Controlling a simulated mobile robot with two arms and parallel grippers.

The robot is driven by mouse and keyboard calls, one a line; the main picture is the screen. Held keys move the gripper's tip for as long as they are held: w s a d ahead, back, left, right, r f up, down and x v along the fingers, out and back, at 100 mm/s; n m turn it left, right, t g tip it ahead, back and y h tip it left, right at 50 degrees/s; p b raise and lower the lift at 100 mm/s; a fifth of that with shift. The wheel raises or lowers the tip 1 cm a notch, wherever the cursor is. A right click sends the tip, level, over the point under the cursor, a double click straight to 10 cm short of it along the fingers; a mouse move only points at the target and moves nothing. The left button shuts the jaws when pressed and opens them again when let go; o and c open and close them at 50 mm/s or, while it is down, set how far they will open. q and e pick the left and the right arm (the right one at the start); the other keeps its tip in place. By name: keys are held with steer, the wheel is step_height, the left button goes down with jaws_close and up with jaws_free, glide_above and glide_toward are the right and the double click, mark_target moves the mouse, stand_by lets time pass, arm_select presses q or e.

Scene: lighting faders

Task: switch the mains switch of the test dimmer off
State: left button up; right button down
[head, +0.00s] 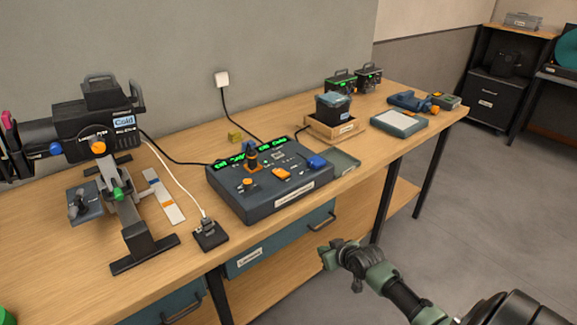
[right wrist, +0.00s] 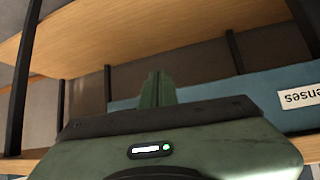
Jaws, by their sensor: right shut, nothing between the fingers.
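A dark grey console (head: 290,203) with green lit displays, orange parts and a blue part sits on the middle of the wooden bench. A small black box (head: 210,236) with a white cable stands near the front edge, left of the console. I cannot read which unit is the test dimmer or tell how its mains switch is set. My right gripper (head: 324,254) is shut and empty, in front of the bench and below the console. Its fingers (right wrist: 157,90) are together in the right wrist view. My left gripper is not in view.
A black lamp on a stand (head: 95,128) fills the bench's left. A wooden box (head: 333,130) and a pale pad (head: 399,123) stand to the right. Blue drawers (head: 280,238) with handles hang under the bench top. The floor (head: 480,205) at right is clear.

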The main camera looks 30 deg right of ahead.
steer(key=w+r, duration=0.1)
steer(key=r, duration=0.4)
steer(key=w+r+t, duration=0.1)
steer(key=w+r, duration=0.1)
steer(key=r, duration=0.3)
steer(key=w+r+t+p, duration=0.1)
steer(key=w+r, duration=0.1)
steer(key=r, duration=0.3)
steer(key=shift+d+n+y, duration=0.1)
steer(key=shift+n+y, duration=0.2)
steer(key=shift+y, duration=0.1)
steer(key=w+a+r+n+t+y+p, duration=0.1)
steer(key=a+r+t, duration=0.1)
steer(key=r, duration=1.3)
steer(key=shift+w+a+r+n+y, duration=0.15)
steer(key=shift+a+r+n+y, duration=0.15)
steer(key=shift+a+r+n, duration=0.15)
steer(key=p, duration=0.2)
glide_above(288, 180)
step_height(288, 180, down, 3)
steer(key=shift+f, duration=0.15)
step_height(288, 180, down, 3)
steer(key=shift+w+f+p, duration=0.1)
steer(key=shift+f+p, duration=0.1)
steer(key=shift+p, duration=0.1)
steer(key=shift+f, duration=0.5)
